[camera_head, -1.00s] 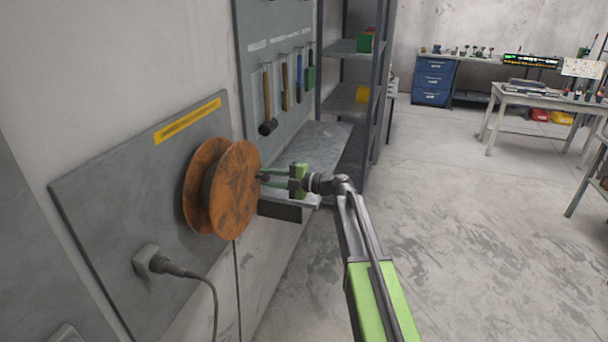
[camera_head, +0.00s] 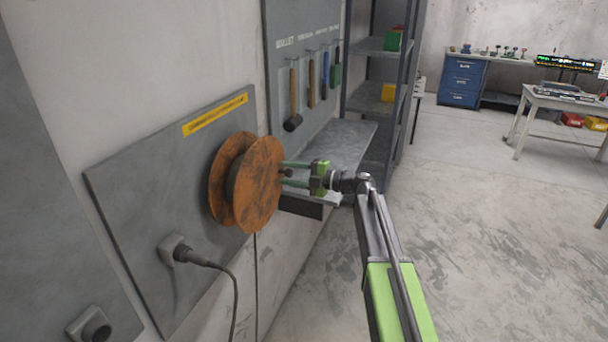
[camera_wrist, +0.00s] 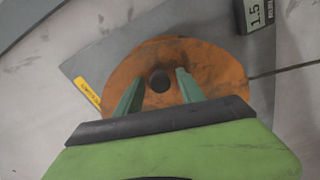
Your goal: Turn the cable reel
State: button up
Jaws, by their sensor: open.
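The cable reel (camera_head: 257,184) is rusty orange with two round flanges, mounted on a grey wall panel. A small dark knob (camera_head: 287,173) sticks out of its front flange; the knob also shows in the wrist view (camera_wrist: 160,81). My gripper (camera_head: 287,170) is at the reel's front face with its two green fingers pointing at it. In the wrist view the open fingers (camera_wrist: 158,85) stand on either side of the knob, with gaps to both. I cannot tell how deep the fingertips reach along the knob.
A plug with a cable (camera_head: 178,250) sits on the panel below the reel. A grey shelf (camera_head: 345,145) is behind my gripper, under hanging hammers (camera_head: 292,95). A dark box marked 1.5 (camera_wrist: 255,14) is near the reel in the wrist view.

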jog(key=f+v, duration=0.1)
jog(key=v, duration=1.6)
jog(key=shift+r+p, duration=0.3)
jog(key=shift+p, duration=0.05)
jog(key=shift+s+d, duration=0.1)
jog(key=shift+d, duration=0.05)
